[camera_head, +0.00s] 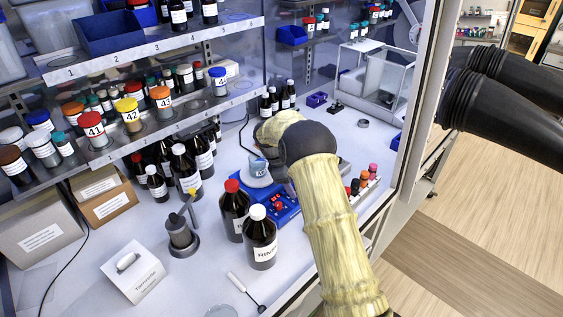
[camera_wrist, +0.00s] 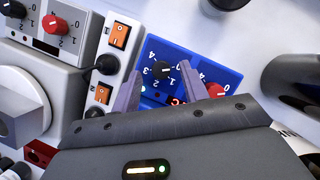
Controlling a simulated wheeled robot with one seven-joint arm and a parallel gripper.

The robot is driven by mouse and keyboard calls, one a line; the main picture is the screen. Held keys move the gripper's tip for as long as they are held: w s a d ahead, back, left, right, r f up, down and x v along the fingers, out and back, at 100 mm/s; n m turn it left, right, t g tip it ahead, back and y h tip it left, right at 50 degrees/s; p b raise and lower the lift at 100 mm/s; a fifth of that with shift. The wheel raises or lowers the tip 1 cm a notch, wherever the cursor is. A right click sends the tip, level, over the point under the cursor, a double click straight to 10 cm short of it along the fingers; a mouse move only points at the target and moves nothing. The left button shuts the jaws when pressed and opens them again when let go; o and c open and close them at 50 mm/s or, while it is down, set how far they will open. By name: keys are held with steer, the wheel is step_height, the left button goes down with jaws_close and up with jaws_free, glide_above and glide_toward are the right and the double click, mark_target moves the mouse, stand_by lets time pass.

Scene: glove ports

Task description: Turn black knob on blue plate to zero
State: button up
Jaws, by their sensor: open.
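The blue plate (camera_wrist: 158,48) shows in the wrist view with printed numbers around its dials. The black knob (camera_wrist: 162,71) sits on it, between and just beyond the fingertips of my gripper (camera_wrist: 161,72). My gripper is open, one finger on each side of the knob; I cannot tell whether either touches it. The knob's exact pointer setting is too small to read. A red knob (camera_wrist: 215,90) is on the same plate, to the right of my right finger. In the head view the blue plate (camera_head: 289,213) is partly hidden behind my sleeved arm and bottles.
In the wrist view, a white strip with orange switches (camera_wrist: 120,35) lies left of the plate. In the head view, a red-capped bottle (camera_head: 233,210) and a white-capped bottle (camera_head: 260,240) stand close in front of the plate. Small coloured-cap vials (camera_head: 364,180) stand to the right.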

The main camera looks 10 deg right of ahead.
steer(key=b+v, duration=0.1)
steer(key=v, duration=1.5)
steer(key=shift+b, duration=0.3)
steer(key=shift+d, duration=0.15)
steer(key=s+d+f+m+t+y, duration=0.1)
steer(key=s+m, duration=0.3)
steer(key=s, duration=0.6)
steer(key=s+d+f+m+t+y, duration=0.1)
steer(key=s+m, duration=0.4)
steer(key=s, duration=0.6)
steer(key=s+d+f+m+t+y, duration=0.2)
steer(key=s+d+f+m, duration=0.2)
steer(key=s, duration=0.7)
steer(key=shift+d+m, duration=0.35)
steer(key=shift+m, duration=0.25)
